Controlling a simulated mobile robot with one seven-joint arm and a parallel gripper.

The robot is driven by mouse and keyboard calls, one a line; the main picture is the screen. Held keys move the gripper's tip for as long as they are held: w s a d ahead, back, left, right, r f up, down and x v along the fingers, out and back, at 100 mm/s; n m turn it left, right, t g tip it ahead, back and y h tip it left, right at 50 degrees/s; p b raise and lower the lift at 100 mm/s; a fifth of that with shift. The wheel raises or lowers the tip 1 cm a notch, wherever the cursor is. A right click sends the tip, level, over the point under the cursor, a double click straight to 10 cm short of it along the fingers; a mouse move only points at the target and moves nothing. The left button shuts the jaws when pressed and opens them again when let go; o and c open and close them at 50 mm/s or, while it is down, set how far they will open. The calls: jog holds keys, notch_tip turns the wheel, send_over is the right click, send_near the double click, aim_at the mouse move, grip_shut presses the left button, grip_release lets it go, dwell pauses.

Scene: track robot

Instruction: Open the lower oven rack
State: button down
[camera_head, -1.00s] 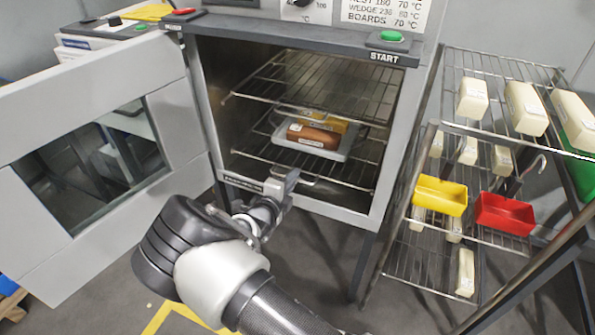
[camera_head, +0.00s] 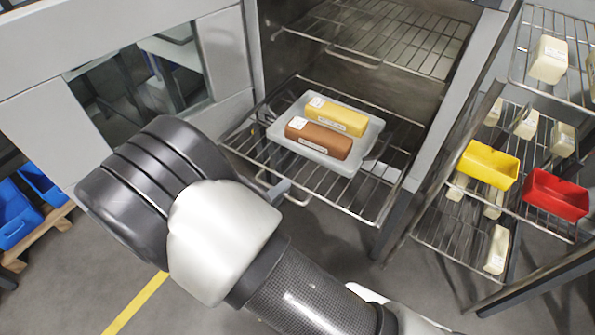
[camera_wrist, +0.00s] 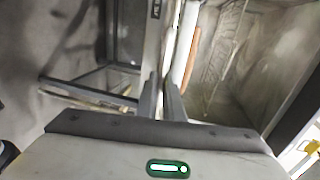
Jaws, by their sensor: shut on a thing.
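The lower oven rack (camera_head: 345,205) is a wire shelf sticking out of the oven's open front. It carries a grey tray (camera_head: 322,165) with a yellow block (camera_head: 337,116) and a brown block (camera_head: 318,138) lying on it. My gripper (camera_head: 279,188) is at the rack's front edge, shut on its handle, with my forearm and wrist hiding part of the hold. In the wrist view the two fingers (camera_wrist: 162,98) are close together; what lies between them is hard to make out.
The upper rack (camera_head: 385,35) is inside the oven. The oven door (camera_head: 225,55) stands open at the left. A wire shelf unit with a yellow bin (camera_head: 489,165), a red bin (camera_head: 556,195) and several pale blocks stands close at the right. Blue bins (camera_head: 15,212) are at far left.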

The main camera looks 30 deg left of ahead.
jog(key=f+v, duration=0.1)
jog(key=v, duration=0.7)
jog(key=shift+s+f+b, duration=0.3)
jog(key=shift+s+b, duration=0.1)
jog(key=c, duration=1.9)
grip_release()
jog(key=shift+a, duration=0.1)
jog(key=shift+s, duration=0.1)
